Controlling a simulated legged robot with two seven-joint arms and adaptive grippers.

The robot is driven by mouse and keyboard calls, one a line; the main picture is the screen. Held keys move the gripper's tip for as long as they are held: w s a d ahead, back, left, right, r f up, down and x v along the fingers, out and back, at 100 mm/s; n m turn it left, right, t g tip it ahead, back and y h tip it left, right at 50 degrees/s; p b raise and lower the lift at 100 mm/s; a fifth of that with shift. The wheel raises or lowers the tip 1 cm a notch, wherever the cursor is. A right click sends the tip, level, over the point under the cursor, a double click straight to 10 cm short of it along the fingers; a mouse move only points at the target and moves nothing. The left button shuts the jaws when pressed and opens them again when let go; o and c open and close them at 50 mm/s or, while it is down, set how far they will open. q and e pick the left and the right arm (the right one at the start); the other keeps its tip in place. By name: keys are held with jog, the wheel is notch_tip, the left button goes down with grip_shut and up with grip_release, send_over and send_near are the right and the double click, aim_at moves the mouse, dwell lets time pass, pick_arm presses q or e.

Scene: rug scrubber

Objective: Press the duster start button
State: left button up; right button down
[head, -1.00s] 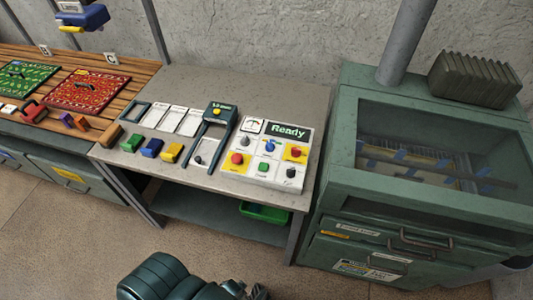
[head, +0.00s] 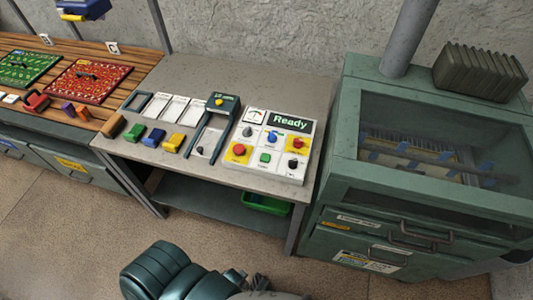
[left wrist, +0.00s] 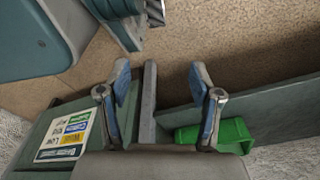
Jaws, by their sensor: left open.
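The control panel (head: 230,174) is a white board on the grey workbench in the head view. The labels are too small to read, so I cannot tell which control is the duster start. My left gripper (left wrist: 158,82) is open and empty in the left wrist view, over floor and bench leg, apart from the panel. My right gripper cannot be made out.
A green cabinet with a window (head: 440,140) stands right of the workbench (head: 190,82). A green bin (head: 265,204) is on the shelf below, also in the left wrist view (left wrist: 228,132). Coloured blocks and a small framed stand (head: 221,103) lie left of the panel.

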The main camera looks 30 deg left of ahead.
pick_arm(q)
grip_shut()
jog(key=shift+s, duration=0.1)
dwell(1.2)
